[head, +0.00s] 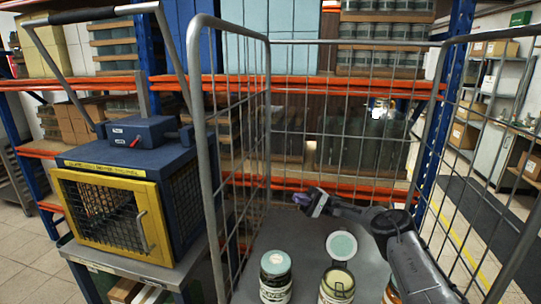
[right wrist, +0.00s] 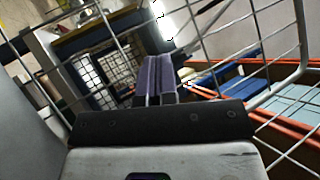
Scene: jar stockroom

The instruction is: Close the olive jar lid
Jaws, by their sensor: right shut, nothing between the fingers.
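An open jar (head: 337,287) stands at the bottom of the head view, right of centre. Its round pale-green lid (head: 341,245) is tilted up behind the mouth, apart from the rim at the front. A second jar (head: 276,278) with a pale-green top stands to its left; its lid looks shut. I cannot read which label says olive. My right gripper (head: 303,200) is beyond and left of the raised lid, above the cage floor, touching neither jar. Its purple fingers are together and empty, also in the right wrist view (right wrist: 155,78). My left gripper is not seen.
The jars stand on the grey floor (head: 283,240) of a wire roll cage (head: 203,120), whose mesh sides surround my right arm. A blue box with a yellow mesh door (head: 115,217) stands outside at left. Orange-beamed shelving (head: 300,82) is behind. Part of another object (head: 390,293) shows beside my right arm.

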